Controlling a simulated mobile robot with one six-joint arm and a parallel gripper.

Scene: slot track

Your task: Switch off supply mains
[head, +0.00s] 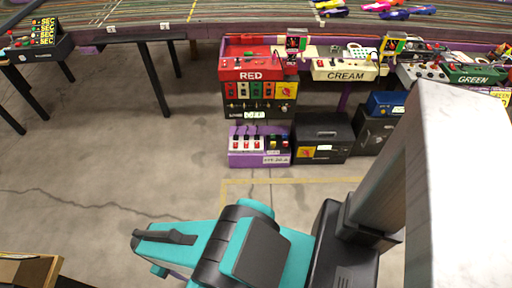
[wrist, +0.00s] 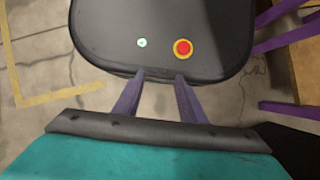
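A purple box (head: 238,160) stands on the floor under the track table in the head view, with red and white switches (head: 246,143) and dark switches on top. Its label seems to read "SPE 20 A". To its right is a black case (head: 335,150) with a handle and a yellow sign. I cannot tell for certain which one is the supply mains, nor the switch positions. My gripper (wrist: 159,75) shows in the wrist view with its two fingers apart and nothing between them. It is far from the boxes. Its fingers do not show in the head view.
A red RED console (head: 245,73), CREAM console (head: 345,74) and GREEN console (head: 475,79) line the track table's edge. A black-legged table (head: 145,38) stands left. Grey floor (head: 110,150) is open.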

